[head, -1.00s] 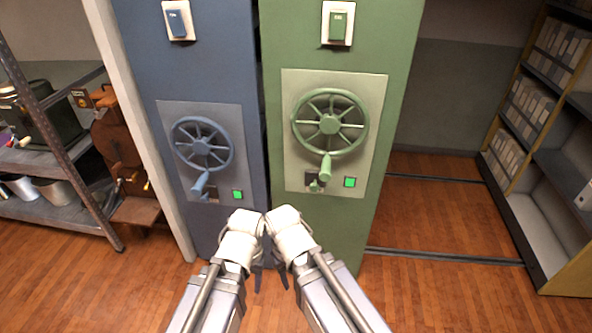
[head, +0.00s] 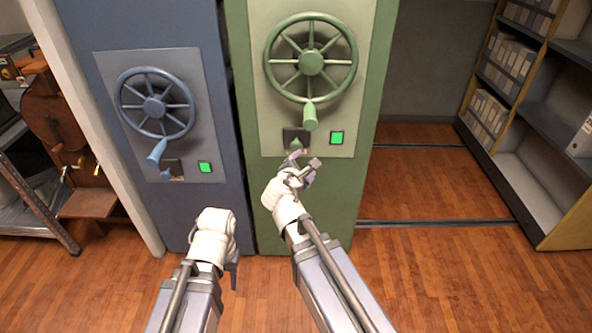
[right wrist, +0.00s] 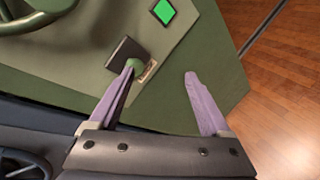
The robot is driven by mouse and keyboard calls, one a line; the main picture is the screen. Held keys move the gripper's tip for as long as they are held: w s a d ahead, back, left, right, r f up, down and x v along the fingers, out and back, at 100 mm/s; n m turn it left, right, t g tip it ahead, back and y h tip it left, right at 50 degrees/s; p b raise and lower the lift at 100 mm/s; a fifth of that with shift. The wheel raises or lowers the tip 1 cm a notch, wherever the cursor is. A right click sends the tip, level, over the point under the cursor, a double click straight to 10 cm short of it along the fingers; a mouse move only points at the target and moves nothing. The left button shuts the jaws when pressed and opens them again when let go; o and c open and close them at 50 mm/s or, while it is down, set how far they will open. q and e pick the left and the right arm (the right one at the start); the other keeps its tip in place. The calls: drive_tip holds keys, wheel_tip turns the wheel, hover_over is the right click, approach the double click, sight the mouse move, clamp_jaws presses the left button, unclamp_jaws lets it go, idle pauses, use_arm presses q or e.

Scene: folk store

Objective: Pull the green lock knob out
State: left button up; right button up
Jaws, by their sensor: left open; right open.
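The green lock knob (right wrist: 138,65) sticks out beside a dark square plate (right wrist: 123,53) on the green cabinet's pale panel. In the head view the dark plate (head: 292,138) is below the green handwheel, and my right gripper partly covers the knob. My right gripper (head: 300,166) is open in front of the panel. In the right wrist view its fingers (right wrist: 160,72) are spread, with the left fingertip overlapping the knob and the right one well off to the right. I cannot tell whether they touch. My left gripper (head: 232,270) hangs low before the blue cabinet, open.
The green handwheel (head: 311,62), its handle pointing down, is just above the knob. A lit green square (head: 337,138) is right of it. The blue cabinet (head: 205,215) has a similar wheel (head: 154,106). Open floor (head: 430,190) and shelves (head: 545,130) are at right.

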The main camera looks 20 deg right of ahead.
sight(296, 148)
drive_tip(key=shift+w+d+f+n+t+y+b, duration=0.25)
drive_tip(key=shift+w+f+n+t+y+b, duration=0.5)
drive_tip(key=shift+w+n+b, duration=1.25)
drive_tip(key=shift+w+d+f+n+t+y+b, duration=0.15)
drive_tip(key=shift+w+f+n+t+b, duration=0.7)
drive_tip(key=shift+w+n, duration=1.95)
drive_tip(key=shift+w+d+f+n+t+y+b, duration=0.35)
drive_tip(key=shift+w+n+t+b, duration=0.95)
drive_tip(key=shift+w+n+b, duration=1)
use_arm(q)
wheel_tip(296, 148, down, 12)
drive_tip(key=p, duration=0.1)
use_arm(e)
drive_tip(key=shift+s+n, duration=0.35)
drive_tip(key=shift+n, duration=0.05)
use_arm(q)
drive_tip(key=shift+r, duration=0.1)
use_arm(e)
drive_tip(key=shift+c, duration=0.4)
clamp_jaws()
